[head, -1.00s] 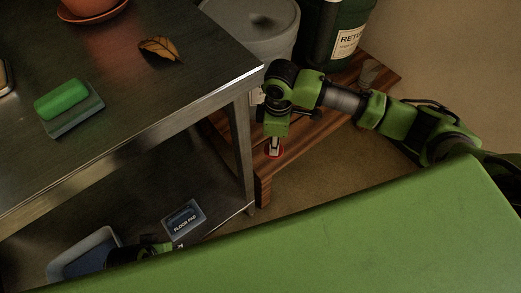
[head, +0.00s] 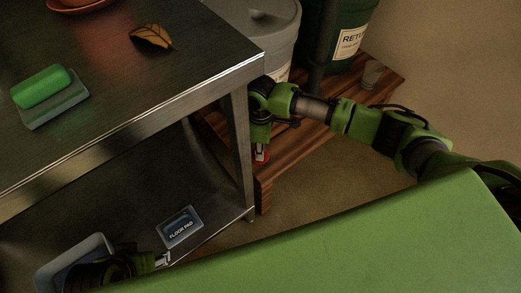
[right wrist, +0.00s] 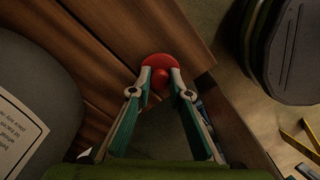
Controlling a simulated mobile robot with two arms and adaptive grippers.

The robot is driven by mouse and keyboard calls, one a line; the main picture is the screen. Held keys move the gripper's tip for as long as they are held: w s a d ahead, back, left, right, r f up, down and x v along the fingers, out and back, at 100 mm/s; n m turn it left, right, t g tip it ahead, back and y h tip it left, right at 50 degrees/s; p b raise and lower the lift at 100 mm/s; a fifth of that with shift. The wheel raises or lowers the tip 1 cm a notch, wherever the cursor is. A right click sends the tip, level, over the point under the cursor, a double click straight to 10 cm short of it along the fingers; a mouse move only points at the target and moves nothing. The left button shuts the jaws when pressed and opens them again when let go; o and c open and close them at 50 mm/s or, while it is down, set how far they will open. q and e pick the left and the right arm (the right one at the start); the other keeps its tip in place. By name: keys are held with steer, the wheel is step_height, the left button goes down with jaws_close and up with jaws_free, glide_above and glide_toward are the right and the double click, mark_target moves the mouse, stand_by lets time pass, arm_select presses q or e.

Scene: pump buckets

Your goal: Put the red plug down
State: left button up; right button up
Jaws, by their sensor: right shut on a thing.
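The red plug (right wrist: 160,62) is a round red piece held between the fingertips of my right gripper (right wrist: 161,83). In the head view the plug (head: 262,155) is small and partly hidden below the right gripper (head: 261,146), just right of the metal table's leg. It is over the wooden pallet (head: 290,160), near its front left corner. I cannot tell whether the plug touches the boards. My left gripper (head: 163,259) is low at the bottom left, by the table's lower shelf, and its fingers are too small to read.
A grey bucket (head: 282,50) and a dark green bucket (head: 345,62) stand on the pallet. A floor pad box (head: 180,227) and a grey-blue tub (head: 48,270) are on the lower shelf.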

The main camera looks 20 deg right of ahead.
arm_select(q)
steer(key=shift+r, duration=0.1)
arm_select(e)
steer(key=o, duration=0.8)
steer(key=shift+f, duration=0.1)
step_height(320, 180, up, 6)
steer(key=shift+r+p, duration=0.1)
steer(key=shift+p, duration=1.05)
arm_select(q)
steer(key=shift+p+x, duration=0.8)
steer(key=shift+x, duration=1.65)
arm_select(e)
step_height(320, 180, up, 6)
arm_select(q)
steer(key=shift+s+d, duration=0.15)
steer(key=shift+s, duration=0.05)
